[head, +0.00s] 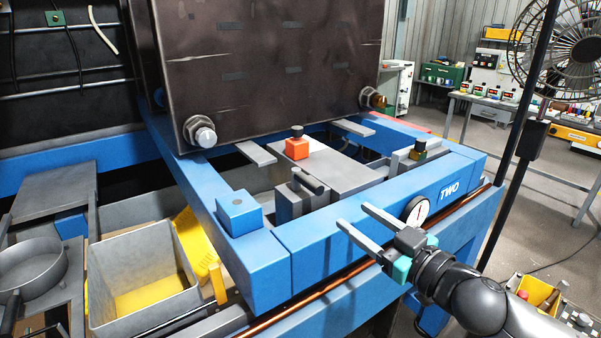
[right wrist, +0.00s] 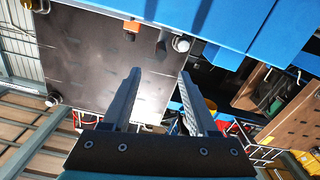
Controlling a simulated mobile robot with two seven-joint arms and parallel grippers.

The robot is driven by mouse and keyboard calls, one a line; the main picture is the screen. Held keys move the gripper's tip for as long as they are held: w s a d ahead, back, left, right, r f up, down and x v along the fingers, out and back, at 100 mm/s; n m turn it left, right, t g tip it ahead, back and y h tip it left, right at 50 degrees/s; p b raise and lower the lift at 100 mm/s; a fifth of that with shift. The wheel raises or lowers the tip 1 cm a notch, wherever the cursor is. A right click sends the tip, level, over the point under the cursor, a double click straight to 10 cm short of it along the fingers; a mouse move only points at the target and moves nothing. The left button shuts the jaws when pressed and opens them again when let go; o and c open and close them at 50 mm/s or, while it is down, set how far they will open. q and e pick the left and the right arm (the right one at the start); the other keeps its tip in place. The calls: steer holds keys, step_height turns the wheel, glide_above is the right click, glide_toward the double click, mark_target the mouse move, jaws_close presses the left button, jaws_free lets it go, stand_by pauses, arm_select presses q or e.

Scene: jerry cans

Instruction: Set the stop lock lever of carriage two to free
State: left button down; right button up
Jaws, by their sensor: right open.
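Carriage two is a blue frame (head: 350,246) marked TWO, and a blue part of it shows in the right wrist view (right wrist: 225,30). A grey lever with a dark grip (head: 308,182) stands on a grey block inside its front beam; I cannot tell for certain that it is the stop lock lever. An orange block with a black knob (head: 297,148) sits behind it. My right gripper (head: 354,214) is open and empty over the front beam, right of and nearer than the lever, apart from it. Its two fingers also show in the right wrist view (right wrist: 160,74). My left gripper is out of view.
A large dark mould plate (head: 265,75) rises behind the lever. A copper-coloured rod (head: 325,288) runs along the front. A grey bin (head: 140,275) stands at the left, and a dark post (head: 520,100) at the right.

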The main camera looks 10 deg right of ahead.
mark_target(310, 185)
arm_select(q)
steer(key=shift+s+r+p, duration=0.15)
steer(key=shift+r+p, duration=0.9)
arm_select(e)
steer(key=shift+x, duration=7.55)
steer(key=shift+a, duration=0.1)
steer(key=shift+s, duration=0.1)
jaws_close()
